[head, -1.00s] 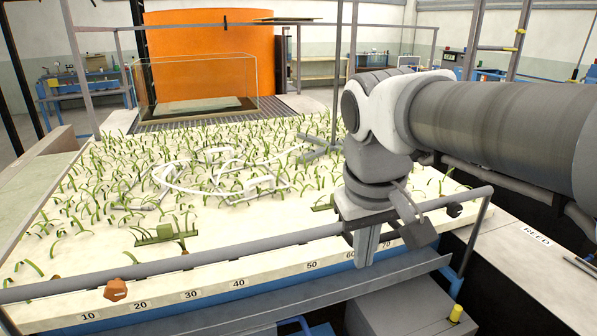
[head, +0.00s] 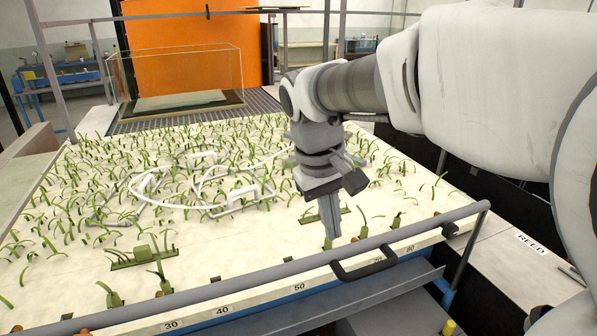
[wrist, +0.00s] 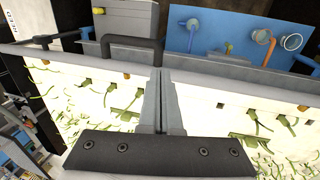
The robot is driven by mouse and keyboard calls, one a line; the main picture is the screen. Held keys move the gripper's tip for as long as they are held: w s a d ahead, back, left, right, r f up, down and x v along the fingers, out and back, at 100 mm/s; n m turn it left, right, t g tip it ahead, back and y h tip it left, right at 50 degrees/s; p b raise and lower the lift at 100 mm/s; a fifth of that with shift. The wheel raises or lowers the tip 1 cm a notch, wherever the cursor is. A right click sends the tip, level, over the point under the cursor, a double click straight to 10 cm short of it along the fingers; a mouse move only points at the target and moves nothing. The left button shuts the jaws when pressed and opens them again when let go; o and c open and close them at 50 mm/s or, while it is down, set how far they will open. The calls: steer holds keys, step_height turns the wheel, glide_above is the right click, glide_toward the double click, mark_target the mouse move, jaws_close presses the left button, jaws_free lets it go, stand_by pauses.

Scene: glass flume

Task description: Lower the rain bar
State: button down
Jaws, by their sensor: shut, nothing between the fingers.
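A long grey bar (head: 285,268) runs along the front edge of the planted bed, with a black loop handle (head: 365,265) on it near the right. I cannot tell for sure that this is the rain bar. My gripper (head: 332,234) points down over the bed, just behind the bar and left of the handle, and does not hold it. Its fingers are shut and empty. In the wrist view the shut fingers (wrist: 161,72) lie close to the black handle (wrist: 132,42); the exact gap is unclear.
The pale bed (head: 235,240) carries many green plants and a white hose with white frames (head: 200,185). A glass tank (head: 180,80) stands behind it. Grey posts and rails frame the bed. A ledge marked REED (head: 530,243) lies at the right.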

mark_target(339, 271)
steer(key=f, duration=0.3)
steer(key=d+f, duration=0.1)
steer(key=f, duration=0.5)
steer(key=shift+w+d+f, duration=0.1)
steer(key=shift+w+d, duration=0.25)
